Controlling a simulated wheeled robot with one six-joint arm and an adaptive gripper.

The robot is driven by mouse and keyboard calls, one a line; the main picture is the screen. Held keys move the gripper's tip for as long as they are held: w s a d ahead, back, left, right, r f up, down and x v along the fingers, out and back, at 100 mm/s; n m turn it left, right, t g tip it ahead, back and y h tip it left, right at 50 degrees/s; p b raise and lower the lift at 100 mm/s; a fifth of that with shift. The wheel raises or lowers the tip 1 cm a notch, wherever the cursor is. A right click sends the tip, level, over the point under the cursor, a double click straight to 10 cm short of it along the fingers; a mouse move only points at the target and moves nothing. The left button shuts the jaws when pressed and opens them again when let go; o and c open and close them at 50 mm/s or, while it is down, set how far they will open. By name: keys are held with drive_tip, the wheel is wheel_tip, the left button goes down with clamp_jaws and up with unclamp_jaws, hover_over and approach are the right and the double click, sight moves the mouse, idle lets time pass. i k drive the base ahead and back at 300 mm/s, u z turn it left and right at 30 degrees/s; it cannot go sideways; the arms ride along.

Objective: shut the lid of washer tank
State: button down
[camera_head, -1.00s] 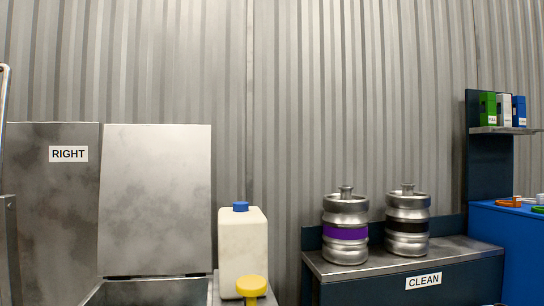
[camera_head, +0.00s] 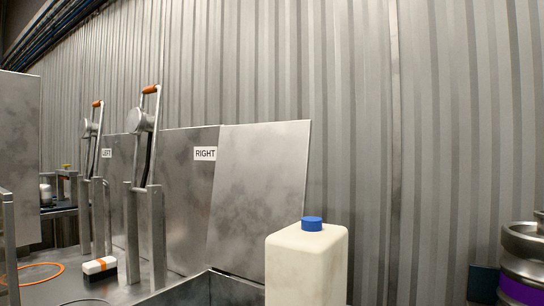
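The washer tank (camera_head: 222,290) shows at the bottom centre, with only its upper rim and part of its inside in view. Its metal lid (camera_head: 262,190) stands raised and open, leaning slightly back near the wall behind the tank. The lid is a plain grey mottled plate, hinged along its lower edge at the tank's rear rim. The white jug stands in front of the lid's lower right corner. My gripper is not in view.
A white jug with a blue cap (camera_head: 305,262) stands right of the tank. Left are two upright lever stations with orange handles (camera_head: 151,89), panels labelled LEFT and RIGHT (camera_head: 205,154), and a white-orange block (camera_head: 100,266). A keg (camera_head: 524,262) is at the right edge.

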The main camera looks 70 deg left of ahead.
sight(260, 185)
drive_tip(key=u, duration=0.85)
drive_tip(key=i, duration=0.85)
drive_tip(key=u, duration=1.1)
drive_tip(key=i, duration=0.2)
drive_tip(key=u, duration=0.15)
